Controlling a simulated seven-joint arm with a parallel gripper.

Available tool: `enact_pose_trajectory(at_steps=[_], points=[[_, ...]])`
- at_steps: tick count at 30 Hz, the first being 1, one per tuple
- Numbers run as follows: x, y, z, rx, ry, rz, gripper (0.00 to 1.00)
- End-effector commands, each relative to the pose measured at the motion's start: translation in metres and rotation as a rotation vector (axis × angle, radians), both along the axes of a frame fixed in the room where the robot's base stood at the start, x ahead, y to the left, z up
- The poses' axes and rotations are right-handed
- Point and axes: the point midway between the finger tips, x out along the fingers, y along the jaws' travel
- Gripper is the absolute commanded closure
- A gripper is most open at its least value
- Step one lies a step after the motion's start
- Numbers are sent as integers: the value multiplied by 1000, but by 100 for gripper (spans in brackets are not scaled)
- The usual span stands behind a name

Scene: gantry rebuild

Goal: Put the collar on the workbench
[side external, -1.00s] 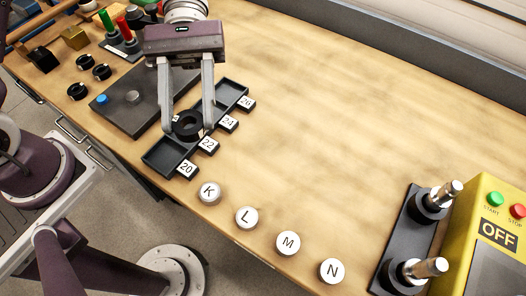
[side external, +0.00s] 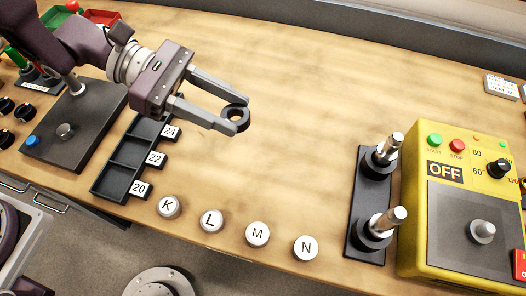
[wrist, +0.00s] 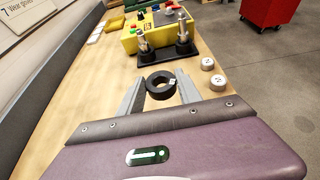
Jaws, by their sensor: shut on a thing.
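The collar (side external: 236,118) is a black ring held between the fingertips of my gripper (side external: 238,112), above the workbench (side external: 290,95).
A tray (side external: 127,153) with labels 20, 22 and 24 lies to the left. White buttons K (side external: 168,206), L (side external: 211,220), M (side external: 257,234) and N (side external: 306,248) line the front edge. A black base with two metal posts (side external: 370,200) and a yellow machine (side external: 465,195) stand right. The middle is clear.

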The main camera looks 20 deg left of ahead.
Motion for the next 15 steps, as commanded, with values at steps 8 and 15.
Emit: enact_pose_trajectory(at_steps=[8, 15], points=[[0, 0, -61, 0, 4, -1, 100], [-1, 0, -106, 0, 3, -1, 100]])
